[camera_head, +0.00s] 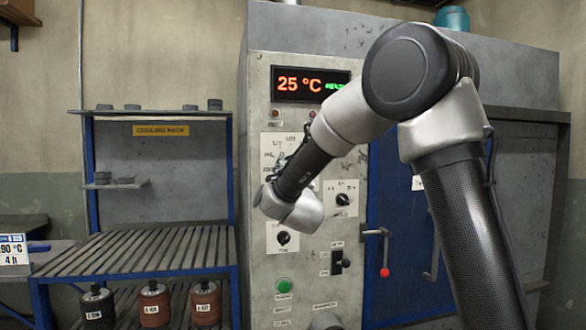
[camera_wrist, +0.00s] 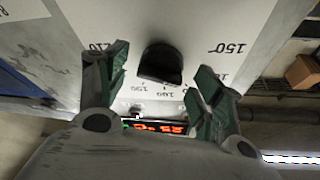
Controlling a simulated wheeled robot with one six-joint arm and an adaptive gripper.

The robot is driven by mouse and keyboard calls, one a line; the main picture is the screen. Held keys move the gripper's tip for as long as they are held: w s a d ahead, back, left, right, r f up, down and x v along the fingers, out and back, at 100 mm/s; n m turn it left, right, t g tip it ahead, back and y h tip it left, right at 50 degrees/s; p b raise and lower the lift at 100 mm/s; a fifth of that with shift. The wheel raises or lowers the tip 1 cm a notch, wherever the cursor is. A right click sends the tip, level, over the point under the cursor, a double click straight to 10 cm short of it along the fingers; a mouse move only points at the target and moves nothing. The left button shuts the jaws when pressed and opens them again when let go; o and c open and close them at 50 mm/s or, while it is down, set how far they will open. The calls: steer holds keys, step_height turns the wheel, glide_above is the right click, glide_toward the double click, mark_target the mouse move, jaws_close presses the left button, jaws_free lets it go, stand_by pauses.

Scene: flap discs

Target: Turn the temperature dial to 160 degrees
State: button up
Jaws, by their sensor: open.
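The temperature dial's black knob (camera_wrist: 161,64) sits on a pale scale plate (camera_wrist: 235,15) in the wrist view. The figure 150 shows to its right, 210 to its left, and smaller partly legible figures below it. My gripper (camera_wrist: 162,72) is open, with one green-and-grey finger on each side of the knob. Gaps show between the fingers and the knob, and nothing is held. The knob's pointer mark is not clear. In the head view my arm hides most of this dial. The red display (camera_head: 299,85) above reads 25 °C.
Below on the oven panel are two smaller dials (camera_head: 343,199) (camera_head: 283,238), a switch (camera_head: 337,263) and a green button (camera_head: 284,286). A cooling rack (camera_head: 140,262) stands at left.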

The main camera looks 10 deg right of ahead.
steer(key=v, duration=1.2)
